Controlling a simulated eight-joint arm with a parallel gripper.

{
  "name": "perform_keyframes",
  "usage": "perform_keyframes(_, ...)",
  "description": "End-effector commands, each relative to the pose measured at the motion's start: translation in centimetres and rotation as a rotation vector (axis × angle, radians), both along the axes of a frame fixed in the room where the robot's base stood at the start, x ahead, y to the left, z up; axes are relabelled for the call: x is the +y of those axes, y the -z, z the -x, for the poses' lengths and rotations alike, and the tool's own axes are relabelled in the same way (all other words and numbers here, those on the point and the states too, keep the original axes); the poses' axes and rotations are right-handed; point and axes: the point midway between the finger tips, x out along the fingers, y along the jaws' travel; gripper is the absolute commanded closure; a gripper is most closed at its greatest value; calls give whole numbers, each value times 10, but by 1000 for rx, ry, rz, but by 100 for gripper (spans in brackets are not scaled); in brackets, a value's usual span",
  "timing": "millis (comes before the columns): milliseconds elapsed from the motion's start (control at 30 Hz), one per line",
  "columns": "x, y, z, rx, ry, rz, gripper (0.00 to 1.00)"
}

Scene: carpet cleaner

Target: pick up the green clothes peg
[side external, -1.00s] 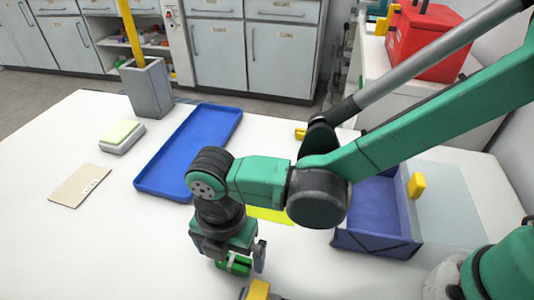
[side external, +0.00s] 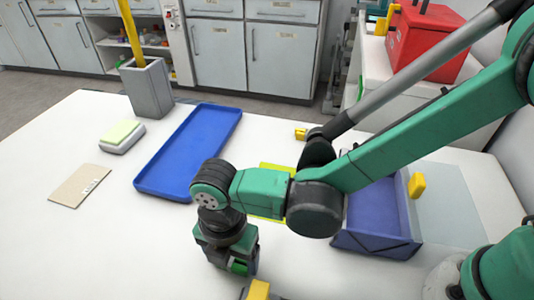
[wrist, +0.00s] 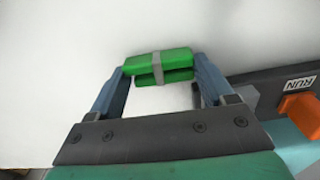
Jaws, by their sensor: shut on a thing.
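The green clothes peg (wrist: 158,62), with a grey band around its middle, sits crosswise between the two fingers of my gripper (wrist: 160,75) in the wrist view. A finger touches each end of it. In the side view my gripper (side external: 240,268) points down near the front of the white table. Only a small green part of the peg (side external: 239,267) shows there; the rest is hidden behind the gripper. I cannot tell whether the peg is clear of the table.
A device with a RUN label (wrist: 299,83) and an orange knob (wrist: 300,108) lies close on the right in the wrist view. A yellow object (side external: 258,290) is near the gripper. A blue tray (side external: 165,188) and an open blue bin (side external: 375,244) stand farther back.

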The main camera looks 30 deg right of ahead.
Motion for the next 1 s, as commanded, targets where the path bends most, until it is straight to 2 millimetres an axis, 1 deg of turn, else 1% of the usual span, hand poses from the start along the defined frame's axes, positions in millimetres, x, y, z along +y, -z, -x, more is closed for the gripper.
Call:
perform_keyframes(167, 0, -10, 0, 0, 0, 0, 74)
perform_keyframes(267, 0, -23, 0, 0, 0, 0, 74)
perform_keyframes(367, 0, -44, 0, 0, 0, 0, 74)
perform_keyframes(500, 0, -78, 0, 0, 0, 0, 74)
perform_keyframes(700, 0, -126, 0, 0, 0, 0, 74)
perform_keyframes(900, 0, -164, 0, 0, 0, 0, 74)
perform_keyframes(1000, 0, -178, 0, 0, 0, 0, 74)
